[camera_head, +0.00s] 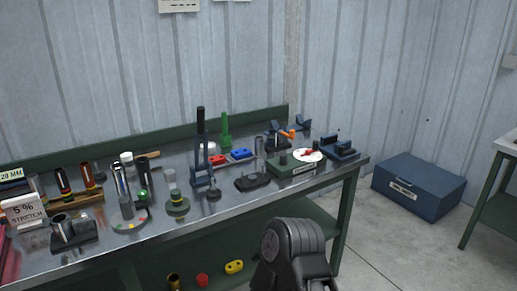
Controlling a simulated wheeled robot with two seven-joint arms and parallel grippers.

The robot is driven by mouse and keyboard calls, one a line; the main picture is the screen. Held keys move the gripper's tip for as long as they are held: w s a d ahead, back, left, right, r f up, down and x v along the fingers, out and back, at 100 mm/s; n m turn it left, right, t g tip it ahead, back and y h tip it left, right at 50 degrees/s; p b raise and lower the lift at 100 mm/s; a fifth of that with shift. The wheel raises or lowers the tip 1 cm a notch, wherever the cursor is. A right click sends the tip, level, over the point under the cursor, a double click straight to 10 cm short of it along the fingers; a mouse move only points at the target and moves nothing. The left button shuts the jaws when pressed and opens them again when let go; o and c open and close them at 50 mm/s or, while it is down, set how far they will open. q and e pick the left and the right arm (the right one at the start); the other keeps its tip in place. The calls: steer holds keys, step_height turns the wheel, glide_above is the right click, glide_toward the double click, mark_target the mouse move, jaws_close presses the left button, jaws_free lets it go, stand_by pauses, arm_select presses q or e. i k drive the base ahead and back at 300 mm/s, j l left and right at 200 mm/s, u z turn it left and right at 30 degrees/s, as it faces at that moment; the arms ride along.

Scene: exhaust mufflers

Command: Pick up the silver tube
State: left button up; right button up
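Several silver tubes stand on the metal-topped workbench (290,191), and I cannot tell which one the task means. A tall shiny tube (121,180) stands upright at the left-middle, above a round grey base with coloured dots. A short, wide tube (63,227) sits on a black block at the front left. A slim tube (259,147) stands upright near a black fixture right of the middle. A dark link of my own arm shows at the bottom centre, in front of the bench. No gripper fingers can be made out, and no tube is seen held.
A blue hand press (201,160) stands tall mid-bench. A green box with a white dial (307,156) and a blue vise (340,149) are at the right end. A blue chest (418,187) is on the floor.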

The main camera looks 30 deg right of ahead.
mark_target(260, 140)
steer(key=z, duration=1.35)
steer(key=i+l, duration=0.75)
steer(key=l+u, duration=0.05)
